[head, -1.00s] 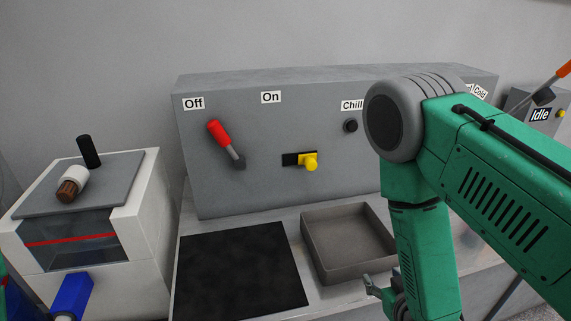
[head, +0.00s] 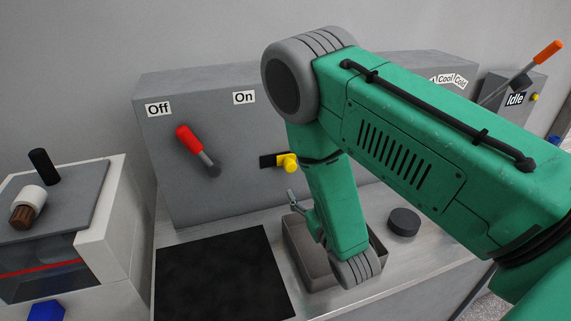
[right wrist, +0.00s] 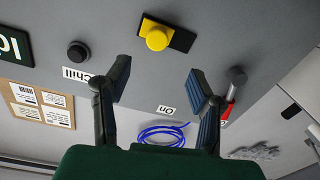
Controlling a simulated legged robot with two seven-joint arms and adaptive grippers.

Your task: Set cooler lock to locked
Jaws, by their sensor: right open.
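A yellow knob on a black slot plate (head: 267,161) sits on the front of the grey cabinet; I take it for the cooler lock, though it has no label. The yellow knob (head: 289,162) is at the right end of the plate. It also shows in the right wrist view as a yellow block with a round knob (right wrist: 157,38). My right gripper (head: 293,200) is below the knob and apart from it, partly hidden by my arm. In the right wrist view its fingers (right wrist: 158,72) are spread with nothing between them. My left gripper is out of view.
A red-handled lever (head: 189,140) is left of the knob, under the Off and On labels. A grey tray (head: 296,240), black mat (head: 222,278) and dark round puck (head: 404,222) lie on the bench. A white box (head: 115,215) stands at left.

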